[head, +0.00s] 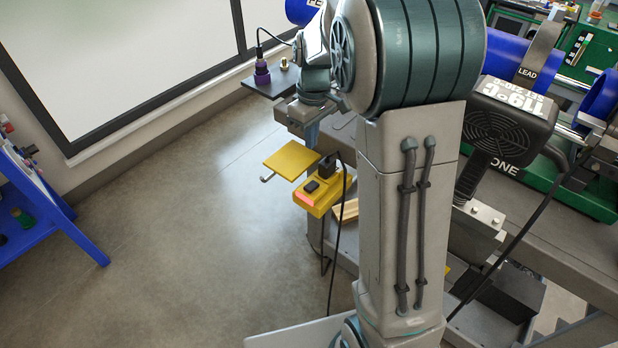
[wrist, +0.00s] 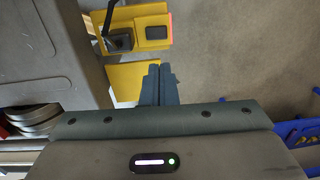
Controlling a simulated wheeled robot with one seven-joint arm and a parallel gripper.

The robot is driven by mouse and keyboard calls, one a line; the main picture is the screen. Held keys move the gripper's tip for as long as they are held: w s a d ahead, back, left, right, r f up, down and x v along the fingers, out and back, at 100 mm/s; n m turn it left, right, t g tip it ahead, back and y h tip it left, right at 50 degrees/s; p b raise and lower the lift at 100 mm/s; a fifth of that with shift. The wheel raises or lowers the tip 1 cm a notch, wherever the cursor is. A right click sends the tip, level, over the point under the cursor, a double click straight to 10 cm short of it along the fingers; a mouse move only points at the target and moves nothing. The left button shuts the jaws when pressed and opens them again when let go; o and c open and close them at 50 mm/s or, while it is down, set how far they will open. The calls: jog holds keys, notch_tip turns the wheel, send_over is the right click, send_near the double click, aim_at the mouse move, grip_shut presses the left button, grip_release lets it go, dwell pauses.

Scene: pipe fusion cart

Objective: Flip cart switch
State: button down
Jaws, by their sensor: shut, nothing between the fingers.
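The cart's yellow power box (head: 334,190) hangs at the cart's side in the head view, left of my arm. On it are a small black rocker switch (head: 312,187) and a black plug with a cable (head: 327,166). Its end glows red. In the wrist view, the box (wrist: 150,12) is at the top, with the switch (wrist: 156,32) right of the plug (wrist: 120,40). My gripper (wrist: 160,68) is shut and empty, its fingertips over the edge of a yellow plate (wrist: 125,78), short of the switch. In the head view, my gripper (head: 312,140) is above the plate, partly hidden.
The yellow plate (head: 288,158) with a metal hook sits beside the box. A black cable (head: 339,230) hangs from the plug. A blue rack (head: 50,200) stands left. The floor between is clear.

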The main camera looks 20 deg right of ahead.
aim_at(309, 186)
jog(key=f, duration=1.3)
jog(key=shift+s+a+f, duration=0.2)
jog(key=shift+a+f, duration=0.1)
jog(key=shift+f, duration=0.1)
